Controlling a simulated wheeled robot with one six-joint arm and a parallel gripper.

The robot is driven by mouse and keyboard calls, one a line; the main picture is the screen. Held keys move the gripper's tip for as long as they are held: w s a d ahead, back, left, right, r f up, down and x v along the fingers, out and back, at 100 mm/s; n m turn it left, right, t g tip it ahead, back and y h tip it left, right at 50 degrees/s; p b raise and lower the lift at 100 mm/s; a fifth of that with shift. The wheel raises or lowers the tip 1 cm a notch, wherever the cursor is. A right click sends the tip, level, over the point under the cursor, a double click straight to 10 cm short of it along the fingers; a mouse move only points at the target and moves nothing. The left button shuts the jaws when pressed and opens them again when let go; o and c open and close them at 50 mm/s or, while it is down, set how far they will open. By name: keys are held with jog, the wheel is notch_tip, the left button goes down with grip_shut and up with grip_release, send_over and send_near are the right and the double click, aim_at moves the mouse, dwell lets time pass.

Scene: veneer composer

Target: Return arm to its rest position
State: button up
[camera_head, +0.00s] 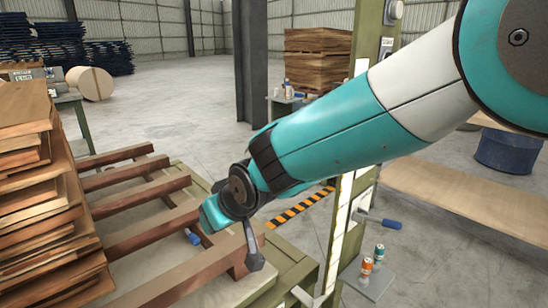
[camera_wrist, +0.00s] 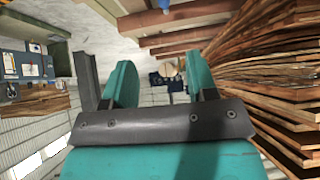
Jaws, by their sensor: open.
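My arm (camera_head: 340,125), teal and white, reaches from the upper right of the head view down to the middle. My gripper (camera_head: 230,232) is at its lower end, above or beside the slatted wooden rack (camera_head: 140,226); the exact gap cannot be told. In the wrist view my gripper (camera_wrist: 160,75) shows two teal fingers standing apart with nothing between them. The stack of veneer sheets (camera_head: 30,190) is left of the gripper, and its layered edges fill the right of the wrist view (camera_wrist: 275,75).
A green post (camera_head: 368,50) and frame stand just behind and right of my arm. Two small cans (camera_head: 372,262) sit on a plate at lower right. A wide wooden sheet (camera_head: 465,200) lies at right, near a blue drum (camera_head: 507,150). Open concrete floor (camera_head: 180,105) lies behind.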

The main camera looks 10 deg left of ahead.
jog(key=s+d+r+m+g+h, duration=0.15)
jog(key=s+d, duration=0.25)
jog(key=d, duration=0.4)
jog(key=s+d+r+g, duration=0.1)
jog(key=s+d+r, duration=0.2)
jog(key=d, duration=0.5)
jog(key=s+d+r+m+g, duration=0.1)
jog(key=s+d+r, duration=0.25)
jog(key=d, duration=0.35)
jog(key=s+d+g, duration=0.2)
jog(key=s+d, duration=0.6)
jog(key=s, duration=0.4)
notch_tip(320, 180, up, 16)
jog(key=p, duration=1.7)
jog(key=shift+w+a, duration=0.2)
jog(key=shift+w, duration=0.2)
jog(key=shift+h, duration=0.25)
